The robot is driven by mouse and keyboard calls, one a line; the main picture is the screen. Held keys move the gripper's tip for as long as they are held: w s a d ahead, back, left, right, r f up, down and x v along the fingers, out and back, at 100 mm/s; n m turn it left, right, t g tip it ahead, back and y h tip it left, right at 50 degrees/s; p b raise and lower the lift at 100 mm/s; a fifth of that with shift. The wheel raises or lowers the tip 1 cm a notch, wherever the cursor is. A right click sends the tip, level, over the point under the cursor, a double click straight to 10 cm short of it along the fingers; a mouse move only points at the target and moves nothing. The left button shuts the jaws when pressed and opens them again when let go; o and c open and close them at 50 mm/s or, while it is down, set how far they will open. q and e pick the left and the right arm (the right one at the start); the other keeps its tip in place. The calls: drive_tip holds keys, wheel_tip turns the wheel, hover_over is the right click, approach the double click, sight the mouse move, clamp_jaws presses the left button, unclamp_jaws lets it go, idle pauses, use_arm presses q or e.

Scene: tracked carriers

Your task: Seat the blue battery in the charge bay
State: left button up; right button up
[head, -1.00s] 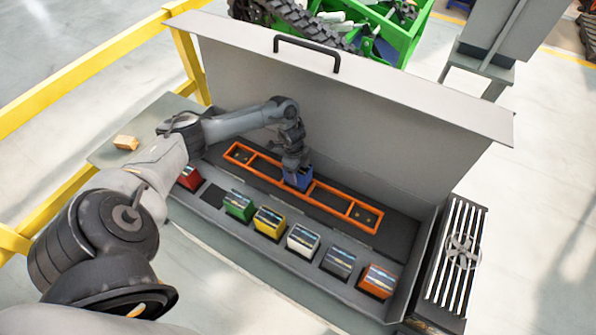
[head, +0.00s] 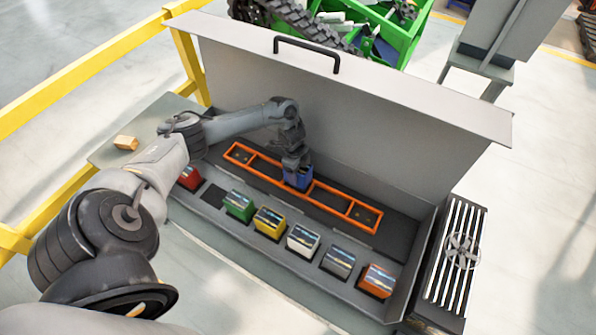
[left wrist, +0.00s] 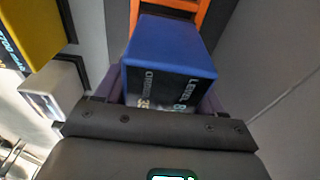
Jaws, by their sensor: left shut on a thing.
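The blue battery (head: 298,178) is at the middle of the orange charge bay frame (head: 250,166), which lies along the back of the grey case. My left gripper (head: 296,164) is over it from above and shut on it. In the left wrist view the blue battery (left wrist: 170,58) sits between the fingers, with part of the orange frame (left wrist: 203,14) beyond it. Whether its underside rests on the bay floor is hidden. My right gripper is not in view.
A front row holds red (head: 189,177), green (head: 239,205), yellow (head: 270,222), white (head: 303,239), grey (head: 338,261) and orange (head: 377,281) batteries, with one empty slot (head: 212,195). The raised lid (head: 330,110) stands behind. A finned unit with a fan (head: 462,250) is at right.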

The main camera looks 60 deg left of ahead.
use_arm(q)
drive_tip(key=shift+r, duration=0.1)
idle(0.3)
drive_tip(key=shift+p, duration=0.45)
idle(0.3)
drive_tip(key=shift+f, duration=0.35)
idle(0.4)
drive_tip(key=shift+f+b, duration=1.05)
drive_tip(key=shift+f, duration=0.25)
drive_tip(key=o, duration=1.8)
drive_tip(key=shift+w, duration=0.1)
drive_tip(key=shift+f, duration=0.1)
